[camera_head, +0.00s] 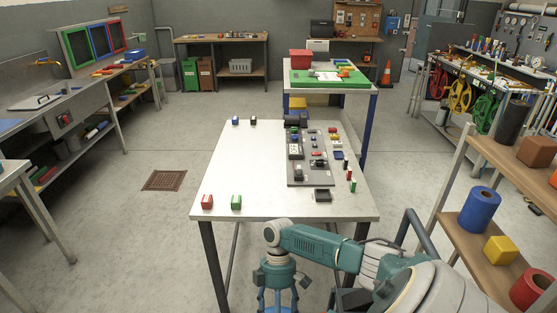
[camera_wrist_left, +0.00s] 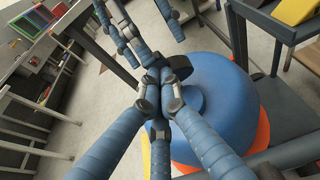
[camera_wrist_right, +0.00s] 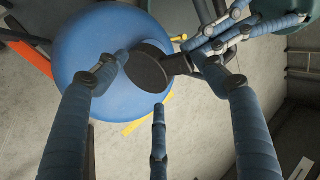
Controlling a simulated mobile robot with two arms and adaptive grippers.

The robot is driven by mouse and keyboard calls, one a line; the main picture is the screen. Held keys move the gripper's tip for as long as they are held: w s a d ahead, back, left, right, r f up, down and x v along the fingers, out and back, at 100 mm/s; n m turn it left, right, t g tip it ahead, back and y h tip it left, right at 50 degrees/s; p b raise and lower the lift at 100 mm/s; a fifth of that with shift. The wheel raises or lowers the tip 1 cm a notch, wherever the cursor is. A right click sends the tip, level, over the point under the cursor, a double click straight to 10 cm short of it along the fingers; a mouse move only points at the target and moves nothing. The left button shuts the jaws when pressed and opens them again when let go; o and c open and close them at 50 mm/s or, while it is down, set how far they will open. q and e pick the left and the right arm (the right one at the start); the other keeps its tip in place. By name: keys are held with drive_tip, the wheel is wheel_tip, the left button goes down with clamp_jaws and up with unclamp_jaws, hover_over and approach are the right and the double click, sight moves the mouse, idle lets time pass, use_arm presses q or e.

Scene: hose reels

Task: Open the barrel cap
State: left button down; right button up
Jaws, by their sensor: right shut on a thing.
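A large blue barrel (camera_wrist_right: 85,50) with a rounded top fills the left of the right wrist view. It also shows in the left wrist view (camera_wrist_left: 230,80), with orange near its foot. A dark round cap (camera_wrist_right: 150,72) sits between the spread fingers of my right gripper (camera_wrist_right: 168,64), which is shut on it. My left gripper (camera_wrist_left: 164,84) has its fingertips drawn together close above the barrel; the fingers hide part of its top. Blue fingers of the other gripper show close by in each wrist view. The head view shows my right arm but not the cap.
A white table (camera_head: 240,165) with small coloured parts and a grey board stands ahead of me. A shelf (camera_head: 450,215) with blue, yellow and red items is at the right. A sink bench (camera_head: 60,105) is at the left. Floor between is mostly clear.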

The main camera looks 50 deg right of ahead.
drive_tip(key=shift+d+f, duration=0.15)
drive_tip(key=shift+d, duration=0.15)
